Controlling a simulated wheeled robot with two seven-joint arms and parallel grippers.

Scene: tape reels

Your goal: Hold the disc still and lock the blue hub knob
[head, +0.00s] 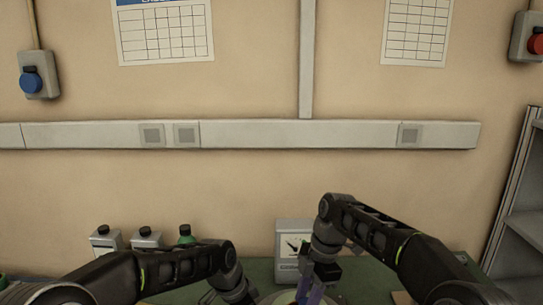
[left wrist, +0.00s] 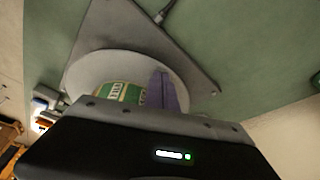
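A pale round disc (left wrist: 88,72) lies on a grey triangular plate (left wrist: 120,28) in the left wrist view, with a green-and-white banded piece (left wrist: 122,92) at its middle. A purple-blue upright piece (left wrist: 166,92) stands beside that band; I cannot tell whether it is the hub knob. In the head view only the disc's edge (head: 272,299) shows at the bottom. My left gripper (head: 238,296) is at the disc's left side, its fingertips hidden. My right gripper (head: 312,286) points down over the disc, with purple-blue parts at its end. Neither grip can be made out.
A grey meter box (head: 291,240) stands on the green table just behind the disc. A grey shelf (head: 520,220) is at the right. Wall boxes carry a blue button (head: 32,83) and a red button (head: 536,44).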

